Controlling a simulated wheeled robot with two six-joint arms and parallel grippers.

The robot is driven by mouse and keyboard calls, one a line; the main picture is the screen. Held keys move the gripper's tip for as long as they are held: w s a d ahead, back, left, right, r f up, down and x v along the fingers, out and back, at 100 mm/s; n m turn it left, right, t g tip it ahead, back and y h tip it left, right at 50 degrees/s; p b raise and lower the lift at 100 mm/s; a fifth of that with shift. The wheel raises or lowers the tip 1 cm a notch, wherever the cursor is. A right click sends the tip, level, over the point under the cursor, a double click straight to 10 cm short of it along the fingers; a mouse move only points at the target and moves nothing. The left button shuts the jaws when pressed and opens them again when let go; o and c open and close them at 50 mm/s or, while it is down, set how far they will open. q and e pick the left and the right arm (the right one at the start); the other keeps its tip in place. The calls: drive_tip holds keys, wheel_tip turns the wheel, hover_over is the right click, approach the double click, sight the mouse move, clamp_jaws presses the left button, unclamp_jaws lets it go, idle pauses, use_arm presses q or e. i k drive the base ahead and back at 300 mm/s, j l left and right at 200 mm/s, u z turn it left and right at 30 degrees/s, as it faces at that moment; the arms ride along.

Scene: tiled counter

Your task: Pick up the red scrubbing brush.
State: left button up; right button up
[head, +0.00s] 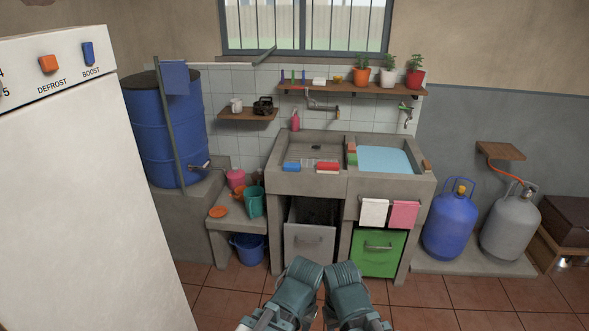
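A red scrubbing brush (327,166) lies on the front rim of the concrete sink (290,184), right of the middle of the washboard side. A blue brush-like item (291,167) lies on the same rim to its left. The teal parts of my two arms show at the bottom middle, in front of the sink and well short of the brush. Nothing touches the red brush.
The sink's right basin holds blue water (384,160). Pink and white cloths (373,212) hang on its front. A fridge (85,200) stands close at the left, and gas cylinders (450,222) stand at the right. The tiled floor before the sink looks clear.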

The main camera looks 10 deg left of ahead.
sight(323, 167)
drive_tip(key=i+u, duration=0.1)
drive_tip(key=i, duration=0.4)
drive_tip(key=i+l+u, duration=0.1)
drive_tip(key=i, duration=0.35)
drive_tip(key=i+l+u, duration=0.15)
drive_tip(key=i, duration=0.35)
drive_tip(key=i+l+u, duration=0.1)
drive_tip(key=i, duration=0.35)
